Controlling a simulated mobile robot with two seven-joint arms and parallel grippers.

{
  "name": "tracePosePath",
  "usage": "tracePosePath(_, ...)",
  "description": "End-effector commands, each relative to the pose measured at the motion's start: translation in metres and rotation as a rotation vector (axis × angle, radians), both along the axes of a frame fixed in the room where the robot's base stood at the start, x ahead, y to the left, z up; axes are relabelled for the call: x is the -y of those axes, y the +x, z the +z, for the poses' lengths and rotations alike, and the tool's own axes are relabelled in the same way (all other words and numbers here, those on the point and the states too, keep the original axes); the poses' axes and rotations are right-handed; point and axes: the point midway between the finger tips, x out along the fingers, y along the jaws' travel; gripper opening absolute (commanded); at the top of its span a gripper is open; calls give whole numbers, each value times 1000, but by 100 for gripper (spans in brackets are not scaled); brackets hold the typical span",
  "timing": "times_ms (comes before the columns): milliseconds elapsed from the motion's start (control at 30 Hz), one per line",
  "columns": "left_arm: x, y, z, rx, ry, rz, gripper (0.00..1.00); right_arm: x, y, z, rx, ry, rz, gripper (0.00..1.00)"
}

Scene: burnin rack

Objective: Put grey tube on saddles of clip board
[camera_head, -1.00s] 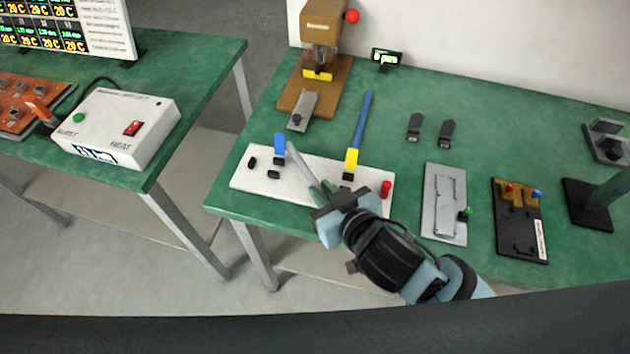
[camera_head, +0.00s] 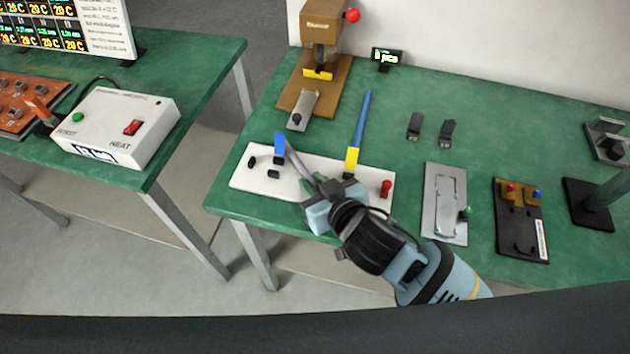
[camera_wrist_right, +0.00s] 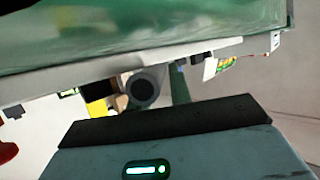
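The white clip board (camera_head: 256,184) lies along the front edge of the right green table. It carries small black saddles (camera_head: 273,174), a blue clip (camera_head: 280,144), a yellow clip (camera_head: 351,160) and a red knob (camera_head: 386,187). My right gripper (camera_head: 322,190) is over the board's front middle, shut on the grey tube (camera_head: 304,169). The tube slants from the gripper toward the back left, over the board near the blue clip. Its round end (camera_wrist_right: 143,88) faces the camera in the right wrist view. Whether the tube touches the board, I cannot tell. My left gripper is out of view.
A blue rod (camera_head: 362,118) extends behind the yellow clip. A brown press (camera_head: 320,45) stands at the back. A grey plate (camera_head: 444,180) and a black fixture (camera_head: 520,240) lie to the right. A white control box (camera_head: 118,125) is on the left table.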

Motion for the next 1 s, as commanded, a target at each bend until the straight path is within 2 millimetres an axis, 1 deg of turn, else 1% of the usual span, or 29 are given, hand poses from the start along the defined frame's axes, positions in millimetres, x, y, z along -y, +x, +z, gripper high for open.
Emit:
tracePosePath(33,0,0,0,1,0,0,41,0,0,0,0,0,0,28)
tracePosePath(100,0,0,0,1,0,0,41,0,0,0,0,0,0,37)
tracePosePath(133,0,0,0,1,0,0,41,0,0,0,0,0,0,38)
tracePosePath(367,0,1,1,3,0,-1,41,0,0,0,0,-1,0,38)
tracePosePath(467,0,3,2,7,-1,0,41,0,0,5,2,-2,0,38)
tracePosePath(567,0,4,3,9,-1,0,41,4,-8,6,-2,0,0,38)
tracePosePath(667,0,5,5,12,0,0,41,10,-20,12,-1,0,1,38)
tracePosePath(1000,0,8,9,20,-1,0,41,37,-73,37,-1,0,0,38)
